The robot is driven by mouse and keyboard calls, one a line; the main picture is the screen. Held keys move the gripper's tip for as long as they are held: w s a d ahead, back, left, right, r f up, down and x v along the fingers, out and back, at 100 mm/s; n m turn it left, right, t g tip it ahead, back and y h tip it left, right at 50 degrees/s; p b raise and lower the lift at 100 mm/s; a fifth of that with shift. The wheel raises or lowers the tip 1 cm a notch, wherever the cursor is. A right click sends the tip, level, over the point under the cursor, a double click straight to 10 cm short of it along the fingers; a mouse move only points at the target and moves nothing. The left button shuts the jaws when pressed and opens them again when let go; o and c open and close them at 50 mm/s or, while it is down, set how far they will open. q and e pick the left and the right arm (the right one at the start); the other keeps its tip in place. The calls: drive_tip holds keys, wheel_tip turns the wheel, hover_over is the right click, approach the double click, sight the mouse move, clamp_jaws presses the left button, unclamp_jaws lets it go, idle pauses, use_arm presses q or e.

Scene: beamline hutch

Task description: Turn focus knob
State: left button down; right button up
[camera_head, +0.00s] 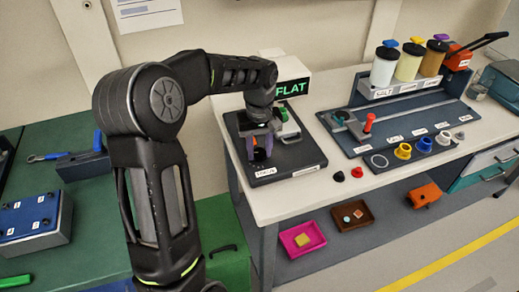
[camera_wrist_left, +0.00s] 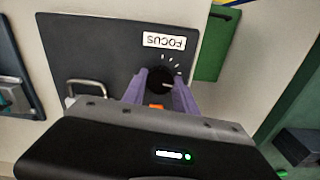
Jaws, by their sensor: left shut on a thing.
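The focus knob is a round black knob (camera_wrist_left: 158,80) on a dark board (camera_wrist_left: 95,45) with a white label reading FOCUS. Short white tick marks stand beside it, and a light pointer line shows on its face. My left gripper (camera_wrist_left: 160,88) has its two purple fingers shut on the knob, one on each side. In the head view my left gripper (camera_head: 258,150) reaches down over the same board (camera_head: 290,152) at the left end of the white bench, and the knob is partly hidden there. My right gripper is not in view.
A display reading FLAT (camera_head: 291,88) stands behind the board. A long dark panel with jars (camera_head: 384,66) and coloured rings (camera_head: 403,151) lies to the right. Two small dark red and black pieces (camera_head: 340,176) lie near the bench's front edge. Trays (camera_head: 302,239) sit on the shelf below.

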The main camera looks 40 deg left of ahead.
sight(259, 152)
use_arm(q)
drive_tip(key=c, duration=1)
unclamp_jaws()
drive_tip(key=shift+o, duration=0.2)
drive_tip(key=shift+r, duration=0.1)
wheel_tip(259, 152, up, 8)
drive_tip(key=shift+f+b, duration=0.2)
drive_tip(key=shift+b, duration=0.1)
